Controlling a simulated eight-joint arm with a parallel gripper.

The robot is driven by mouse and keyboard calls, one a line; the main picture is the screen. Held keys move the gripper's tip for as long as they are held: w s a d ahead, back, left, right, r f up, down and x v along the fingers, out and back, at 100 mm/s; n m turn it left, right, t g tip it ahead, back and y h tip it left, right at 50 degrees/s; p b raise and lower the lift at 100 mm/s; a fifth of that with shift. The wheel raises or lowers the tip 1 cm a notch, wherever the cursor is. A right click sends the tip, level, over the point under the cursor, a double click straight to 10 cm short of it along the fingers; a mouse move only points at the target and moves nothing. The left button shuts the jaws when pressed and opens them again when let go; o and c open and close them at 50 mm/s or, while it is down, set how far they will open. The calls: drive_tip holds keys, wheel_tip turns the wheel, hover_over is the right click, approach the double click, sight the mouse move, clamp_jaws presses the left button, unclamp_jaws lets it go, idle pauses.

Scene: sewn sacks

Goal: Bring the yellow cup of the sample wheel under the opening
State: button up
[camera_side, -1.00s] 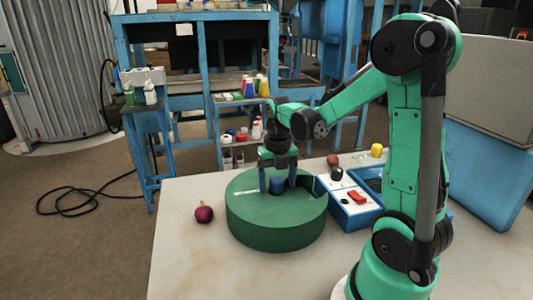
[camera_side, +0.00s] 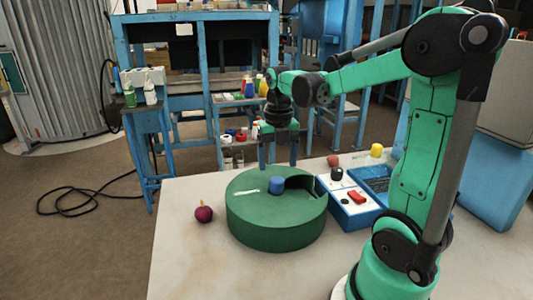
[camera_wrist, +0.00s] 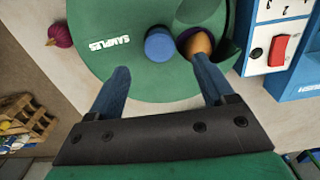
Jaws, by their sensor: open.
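The sample wheel is a green drum (camera_side: 275,235) on the table, with a white label on its top. A blue knob (camera_side: 277,185) stands at the middle of the lid; it also shows in the wrist view (camera_wrist: 159,45). The opening (camera_side: 303,183) is a dark cut-out in the lid, on the right. In the wrist view an orange-tan cup (camera_wrist: 198,45) shows in the opening, partly hidden by my right finger. No other cup shows. My gripper (camera_side: 279,162) is open and empty, above the lid and clear of the knob; its fingers also show in the wrist view (camera_wrist: 160,75).
A blue-and-white control box (camera_side: 352,205) with a red switch and a black knob stands right of the drum. A purple onion-like thing (camera_side: 204,214) lies to its left. The front table is clear.

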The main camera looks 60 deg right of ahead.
sight(277, 179)
drive_tip(key=m, duration=0.8)
drive_tip(key=shift+w+d+m, duration=0.1)
drive_tip(key=shift+m, duration=0.2)
drive_tip(key=shift+f, duration=2.8)
clamp_jaws()
